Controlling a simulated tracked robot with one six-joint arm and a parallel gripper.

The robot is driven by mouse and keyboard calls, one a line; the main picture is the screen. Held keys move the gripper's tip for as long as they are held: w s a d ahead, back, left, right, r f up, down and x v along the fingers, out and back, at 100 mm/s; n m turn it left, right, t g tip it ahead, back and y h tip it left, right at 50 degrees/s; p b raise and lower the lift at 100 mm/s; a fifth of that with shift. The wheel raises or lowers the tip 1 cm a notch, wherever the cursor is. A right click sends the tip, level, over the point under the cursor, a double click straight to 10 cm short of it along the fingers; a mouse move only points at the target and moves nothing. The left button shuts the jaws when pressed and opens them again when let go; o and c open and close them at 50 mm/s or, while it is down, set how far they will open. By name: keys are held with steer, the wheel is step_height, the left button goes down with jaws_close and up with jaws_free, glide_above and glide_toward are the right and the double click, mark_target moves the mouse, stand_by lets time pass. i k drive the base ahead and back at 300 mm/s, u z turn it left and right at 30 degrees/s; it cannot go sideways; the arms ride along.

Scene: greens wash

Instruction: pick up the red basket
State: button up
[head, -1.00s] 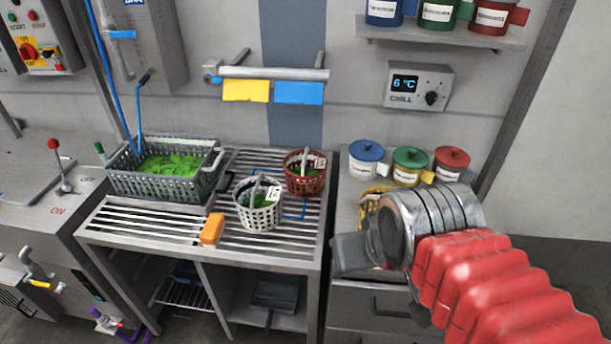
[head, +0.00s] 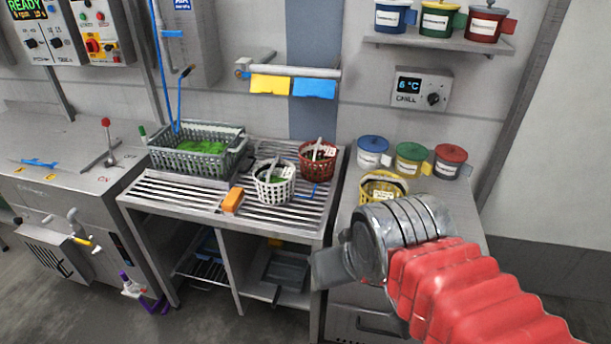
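The red basket (head: 317,163) stands upright on the slatted metal rack at the back right, with a pale handle, a white tag and some dark contents. A white basket (head: 271,189) with greens stands just in front and to its left. My arm comes in from the lower right, with a red ribbed sleeve and a metal wrist. My gripper (head: 333,266) shows only as a grey part at the wrist's left end, in front of the right counter and apart from the red basket. Its fingertips cannot be made out.
A grey crate of greens (head: 198,158) stands left on the slatted rack (head: 190,195), with an orange block (head: 232,200) near its front. A yellow basket (head: 384,188) and lidded blue, green and red pots stand on the right counter. A rail (head: 290,72) with cloths hangs above.

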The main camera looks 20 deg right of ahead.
mark_target(313, 169)
steer(key=u, duration=0.35)
steer(key=k, duration=0.8)
steer(key=u, duration=0.75)
steer(key=i, duration=1.6)
steer(key=z, duration=0.6)
steer(key=i, duration=0.85)
steer(key=z, duration=0.5)
